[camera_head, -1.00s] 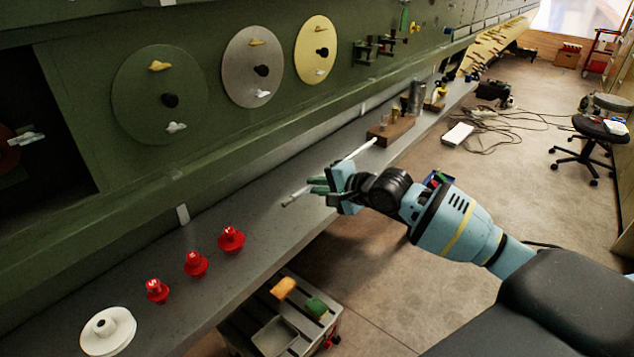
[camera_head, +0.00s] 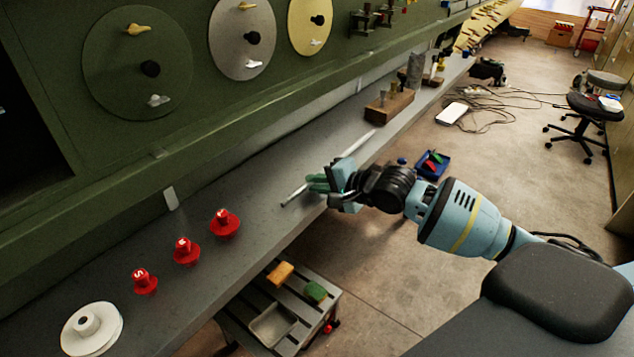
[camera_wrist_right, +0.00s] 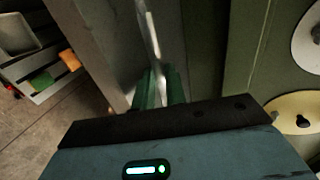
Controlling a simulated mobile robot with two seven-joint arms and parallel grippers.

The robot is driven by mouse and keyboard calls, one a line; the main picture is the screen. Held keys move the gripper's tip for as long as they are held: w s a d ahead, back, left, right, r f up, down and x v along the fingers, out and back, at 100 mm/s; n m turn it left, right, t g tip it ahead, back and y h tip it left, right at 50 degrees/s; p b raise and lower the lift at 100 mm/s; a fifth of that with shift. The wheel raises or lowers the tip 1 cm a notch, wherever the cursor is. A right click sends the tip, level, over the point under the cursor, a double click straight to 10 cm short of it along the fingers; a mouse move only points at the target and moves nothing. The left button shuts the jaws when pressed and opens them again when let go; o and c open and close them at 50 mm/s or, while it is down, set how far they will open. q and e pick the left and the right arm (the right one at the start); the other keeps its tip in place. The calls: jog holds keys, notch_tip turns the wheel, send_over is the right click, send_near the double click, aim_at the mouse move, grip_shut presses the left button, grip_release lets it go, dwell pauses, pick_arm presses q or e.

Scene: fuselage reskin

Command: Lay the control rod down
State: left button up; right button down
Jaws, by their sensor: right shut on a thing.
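The control rod is a thin pale rod (camera_head: 359,144) just over the grey shelf (camera_head: 262,222) along the green panel. My right gripper (camera_head: 322,184) is shut on the rod near its middle. Both ends stick out past the fingers, one toward the lower left and one toward the upper right. In the right wrist view the rod (camera_wrist_right: 149,35) runs up from between the green fingers (camera_wrist_right: 160,88). I cannot tell whether the rod touches the shelf. My left gripper is not in view.
Several red knobs (camera_head: 186,250) and a white round part (camera_head: 92,330) stand on the shelf at the lower left. A wooden block (camera_head: 389,106) stands further along it. A slatted cart (camera_head: 255,327) is below. The shelf around the rod is clear.

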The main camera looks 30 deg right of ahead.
jog(key=c, duration=1.4)
grip_release()
jog(key=shift+o, duration=0.2)
jog(key=shift+f, duration=0.15)
jog(key=shift+s+f, duration=0.15)
jog(key=shift+f, duration=0.15)
jog(key=shift+s, duration=0.1)
jog(key=r+v, duration=0.1)
jog(key=v, duration=0.7)
jog(key=shift+w+p, duration=0.35)
jog(key=shift+p, duration=0.05)
jog(key=shift+r, duration=0.15)
